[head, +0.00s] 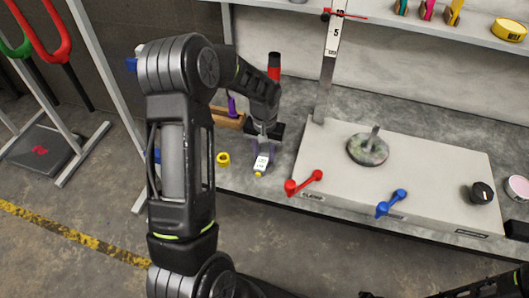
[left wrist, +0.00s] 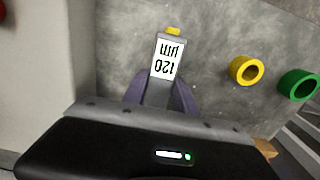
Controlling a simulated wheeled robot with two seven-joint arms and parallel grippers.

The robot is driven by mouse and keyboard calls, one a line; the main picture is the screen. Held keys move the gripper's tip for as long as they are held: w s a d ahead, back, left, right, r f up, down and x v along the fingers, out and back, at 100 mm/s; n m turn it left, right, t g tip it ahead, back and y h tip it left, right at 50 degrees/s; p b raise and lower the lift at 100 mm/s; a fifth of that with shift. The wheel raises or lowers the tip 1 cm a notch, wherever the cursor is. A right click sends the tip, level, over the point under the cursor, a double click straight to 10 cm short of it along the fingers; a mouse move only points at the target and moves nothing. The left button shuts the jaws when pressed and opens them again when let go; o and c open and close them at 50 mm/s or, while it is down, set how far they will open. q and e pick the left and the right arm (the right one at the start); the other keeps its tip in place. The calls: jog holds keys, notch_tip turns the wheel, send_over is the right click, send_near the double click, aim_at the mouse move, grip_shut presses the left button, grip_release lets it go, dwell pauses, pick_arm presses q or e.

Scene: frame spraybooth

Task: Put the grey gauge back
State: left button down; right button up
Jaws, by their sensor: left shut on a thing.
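The grey gauge (head: 261,163) has a white label and a yellow tip. In the left wrist view the gauge (left wrist: 167,58) reads "120 µm" upside down, its tip pointing away from the gripper. My left gripper (head: 263,148) is shut on it over the grey bench; in the left wrist view purple-grey fingers (left wrist: 162,98) flank it. I cannot tell whether the gauge touches the bench. A wooden block (head: 230,120) with a purple piece upright in it stands behind, partly hidden by my arm. My right gripper is not in view.
A yellow ring (head: 223,158) lies left of the gauge; a green ring (left wrist: 298,85) shows in the left wrist view. Right stands a pale box (head: 430,180) with a red lever (head: 304,183), blue lever (head: 391,203) and round disc (head: 367,150). A ruler post (head: 328,70) rises behind.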

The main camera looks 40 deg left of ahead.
pick_arm(q)
jog(key=c, duration=0.9)
grip_release()
notch_tip(320, 180, up, 8)
jog(key=shift+f+p, duration=0.1)
jog(key=shift+p, duration=0.4)
jog(key=shift+s, duration=0.1)
